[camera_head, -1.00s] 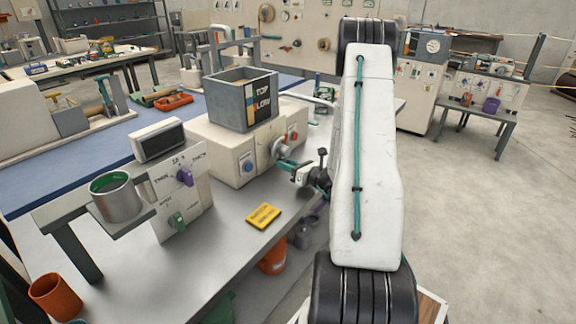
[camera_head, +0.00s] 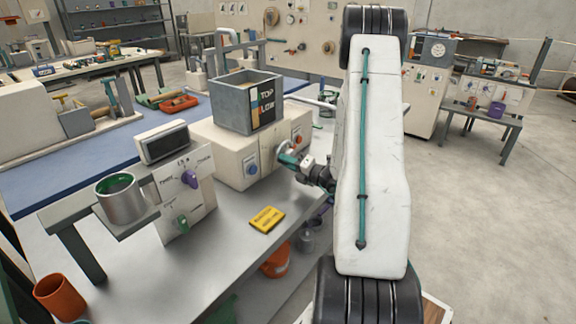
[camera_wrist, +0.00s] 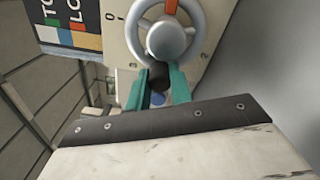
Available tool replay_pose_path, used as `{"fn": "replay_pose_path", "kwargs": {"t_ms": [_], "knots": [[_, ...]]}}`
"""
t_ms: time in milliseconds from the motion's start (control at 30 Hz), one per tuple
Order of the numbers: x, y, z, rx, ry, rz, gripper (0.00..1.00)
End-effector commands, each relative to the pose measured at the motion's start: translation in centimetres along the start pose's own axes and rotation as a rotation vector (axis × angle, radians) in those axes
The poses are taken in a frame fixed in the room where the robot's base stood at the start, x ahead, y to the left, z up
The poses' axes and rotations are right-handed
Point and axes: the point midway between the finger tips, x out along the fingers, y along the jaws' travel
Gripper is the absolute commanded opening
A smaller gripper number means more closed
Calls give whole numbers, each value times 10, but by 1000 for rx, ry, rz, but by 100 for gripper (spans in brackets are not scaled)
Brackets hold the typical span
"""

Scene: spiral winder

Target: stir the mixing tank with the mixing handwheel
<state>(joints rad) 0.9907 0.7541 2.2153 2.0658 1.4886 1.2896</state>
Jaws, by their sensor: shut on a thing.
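The grey handwheel (camera_head: 282,147) is on the right face of a cream machine. In the wrist view the handwheel (camera_wrist: 172,40) shows a round hub, an orange mark above it and a printed dial behind. My gripper (camera_wrist: 157,82) has its teal fingers shut on the dark knob (camera_wrist: 158,76) at the wheel's lower rim. In the head view my gripper (camera_head: 288,160) is at the wheel, partly hidden by its own wrist. The square grey tank (camera_head: 233,105), labelled TOP and LOW, stands on the machine. Its contents are hard to make out.
The cream machine (camera_head: 236,156) has blue and red knobs. A control panel (camera_head: 188,205) with purple and green knobs and a steel pot (camera_head: 121,203) are at left. A yellow sign (camera_head: 267,219) lies on the bench. Open floor is at right.

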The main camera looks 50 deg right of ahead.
Motion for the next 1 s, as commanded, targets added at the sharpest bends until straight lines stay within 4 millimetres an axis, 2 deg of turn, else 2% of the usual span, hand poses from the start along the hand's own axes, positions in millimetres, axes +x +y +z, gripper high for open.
{"fn": "replay_pose_path", "kwargs": {"t_ms": [400, 967, 1000], "knots": [[0, 6, 4, 188, -2, -1, 0], [0, 7, 5, 215, -3, -1, 0], [0, 7, 5, 214, -3, -1, 33]]}}
